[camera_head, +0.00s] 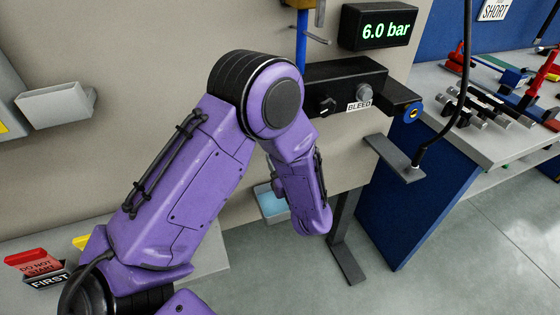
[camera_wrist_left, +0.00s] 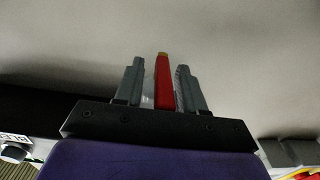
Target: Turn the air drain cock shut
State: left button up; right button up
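In the left wrist view a red bar with a yellowish tip (camera_wrist_left: 163,80) stands between the two grey fingers of my left gripper (camera_wrist_left: 159,85). It looks like the cock's handle, but its mounting is hidden. A narrow gap shows beside the bar, so the fingers look open around it. In the head view my purple left arm covers the gripper and the cock. A blue pipe (camera_head: 301,40) runs down behind my elbow. The black display (camera_head: 378,27) reads 6.0 bar. My right gripper is in neither view.
A black block (camera_head: 345,85) with knobs and a BLEED label (camera_head: 359,106) sits right of my elbow. A light blue tray (camera_head: 271,203) is behind my forearm. A grey bin (camera_head: 55,104) hangs at left. A bench (camera_head: 485,140) with red-handled parts stands at right.

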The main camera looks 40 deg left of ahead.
pick_arm(q)
jog(key=shift+f, duration=0.1)
jog(key=shift+s+d, duration=0.15)
jog(key=shift+d, duration=0.15)
jog(key=b+v, duration=0.2)
jog(key=v, duration=0.8)
jog(key=shift+a, duration=0.1)
